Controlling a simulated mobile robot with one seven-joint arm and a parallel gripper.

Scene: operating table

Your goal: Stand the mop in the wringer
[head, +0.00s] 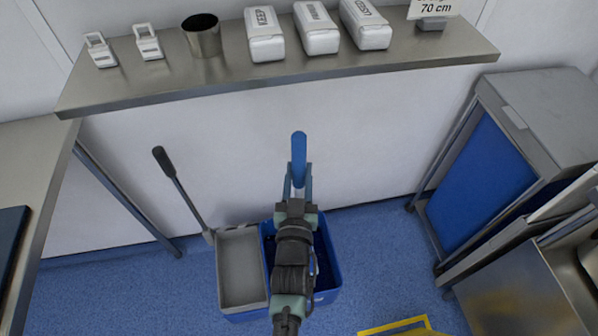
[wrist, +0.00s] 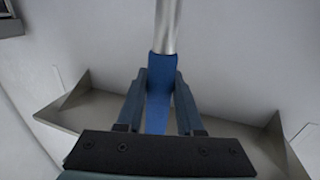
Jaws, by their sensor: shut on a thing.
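My gripper (head: 297,190) is shut on the mop's blue handle (head: 299,150), which sticks up above the fingers in the head view. In the wrist view the blue grip (wrist: 158,105) lies between both fingers, and a silver pole (wrist: 166,25) runs on from it. The mop's head is hidden behind my arm. The grey wringer (head: 241,265), with a dark-gripped lever (head: 180,190) at its left, sits at the left of the blue bucket (head: 328,270). My arm covers much of the bucket. I cannot tell whether the mop touches it.
A steel shelf (head: 280,83) crosses the wall above, holding white packs (head: 318,40), a metal cup (head: 202,42) and two white clips. A blue-sided cabinet (head: 485,180) stands right, a steel counter (head: 30,150) left. A yellow-edged item (head: 400,326) lies on the floor.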

